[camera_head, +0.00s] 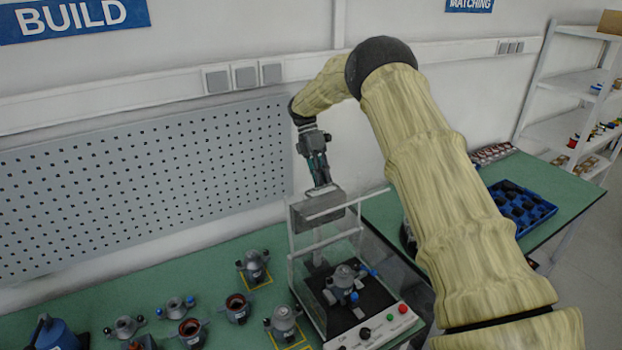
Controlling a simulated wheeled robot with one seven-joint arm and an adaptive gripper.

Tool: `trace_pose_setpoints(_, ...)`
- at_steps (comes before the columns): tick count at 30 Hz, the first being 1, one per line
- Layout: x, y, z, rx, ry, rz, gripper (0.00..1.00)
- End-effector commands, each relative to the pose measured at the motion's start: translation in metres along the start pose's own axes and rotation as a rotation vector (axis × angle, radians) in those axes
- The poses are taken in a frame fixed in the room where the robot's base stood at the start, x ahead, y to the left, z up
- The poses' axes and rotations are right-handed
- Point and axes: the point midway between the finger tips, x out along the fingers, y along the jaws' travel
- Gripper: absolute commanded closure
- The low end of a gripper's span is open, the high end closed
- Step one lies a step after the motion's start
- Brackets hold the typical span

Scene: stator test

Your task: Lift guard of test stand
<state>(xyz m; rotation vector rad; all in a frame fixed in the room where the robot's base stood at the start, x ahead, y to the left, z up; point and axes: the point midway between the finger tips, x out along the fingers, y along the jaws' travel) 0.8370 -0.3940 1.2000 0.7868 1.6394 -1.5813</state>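The test stand (352,322) sits on the green bench, with a dark bed and a front control panel (380,328) with coloured buttons. Its guard (291,262) is a clear-panelled light frame with a grey block (318,211) and a light bar across its top. A grey stator unit (345,278) with a blue-tipped part stands inside on the bed. My gripper (321,183) points down at the top of the guard, its fingertips at or just above the grey block. Whether they touch or grip it cannot be made out.
Several motor parts (238,308) stand on the bench left of the stand, some on yellow-outlined squares. A blue tray (520,208) of dark parts lies on the right. A perforated panel (150,185) covers the wall behind. White shelves (570,130) stand far right.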

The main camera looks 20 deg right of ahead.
Motion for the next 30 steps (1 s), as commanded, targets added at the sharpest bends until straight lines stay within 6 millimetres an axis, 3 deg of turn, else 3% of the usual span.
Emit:
trace_pose_setpoints(1, 0.0257, 0.0070, -0.0035, -0.006, 0.012, -0.033, 1.00)
trace_pose_setpoints(15, 0.0269, 0.0071, 0.0004, -0.001, 0.014, -0.039, 1.00)
trace_pose_setpoints(16, 0.0269, 0.0071, 0.0003, -0.001, 0.014, -0.039, 0.90)
trace_pose_setpoints(20, 0.0255, 0.0067, 0.0011, 0.000, 0.012, -0.039, 0.68)
trace_pose_setpoints(30, 0.0184, 0.0043, 0.0022, 0.001, 0.008, -0.034, 0.68)
